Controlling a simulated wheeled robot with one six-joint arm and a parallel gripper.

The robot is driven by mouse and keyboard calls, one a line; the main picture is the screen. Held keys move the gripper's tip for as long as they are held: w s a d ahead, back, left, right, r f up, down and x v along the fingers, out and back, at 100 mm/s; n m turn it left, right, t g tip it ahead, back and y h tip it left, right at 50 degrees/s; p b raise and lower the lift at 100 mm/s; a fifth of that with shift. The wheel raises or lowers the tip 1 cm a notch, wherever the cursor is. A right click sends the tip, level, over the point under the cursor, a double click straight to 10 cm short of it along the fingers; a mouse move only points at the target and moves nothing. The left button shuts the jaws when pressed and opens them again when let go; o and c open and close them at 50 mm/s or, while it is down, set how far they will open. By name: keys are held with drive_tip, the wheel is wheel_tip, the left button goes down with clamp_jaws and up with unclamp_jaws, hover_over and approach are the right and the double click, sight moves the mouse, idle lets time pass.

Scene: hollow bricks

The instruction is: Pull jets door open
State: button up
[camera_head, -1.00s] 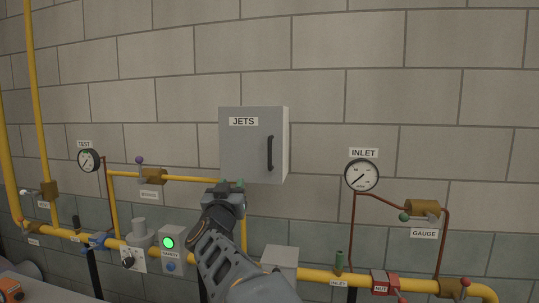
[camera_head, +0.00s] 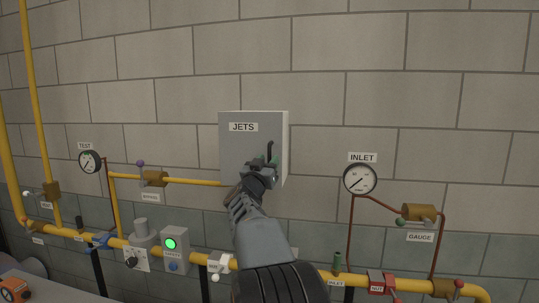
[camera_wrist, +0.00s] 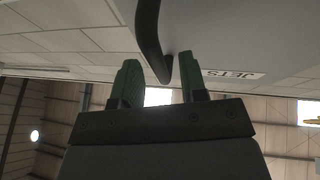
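The JETS door is the front of a grey box (camera_head: 240,150) on the block wall, with a JETS label (camera_head: 243,127) at its top. It looks shut. Its black upright handle (camera_head: 270,148) is on the right side, its lower part hidden by my gripper in the head view. My gripper (camera_head: 270,166) is at the handle's lower end. In the wrist view, my gripper (camera_wrist: 160,72) has its two green fingers apart, and the black handle (camera_wrist: 150,38) reaches down between them. A gap shows beside the handle, so the fingers do not look closed on it.
Yellow pipes (camera_head: 310,272) run along the wall below the box. A TEST gauge (camera_head: 90,161) and a brass valve (camera_head: 154,179) are to the left. An INLET gauge (camera_head: 360,179) and another valve (camera_head: 419,212) are to the right. The wall above the box is bare.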

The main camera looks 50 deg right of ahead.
drive_tip(key=shift+x, duration=0.8)
drive_tip(key=shift+c, duration=0.4)
clamp_jaws()
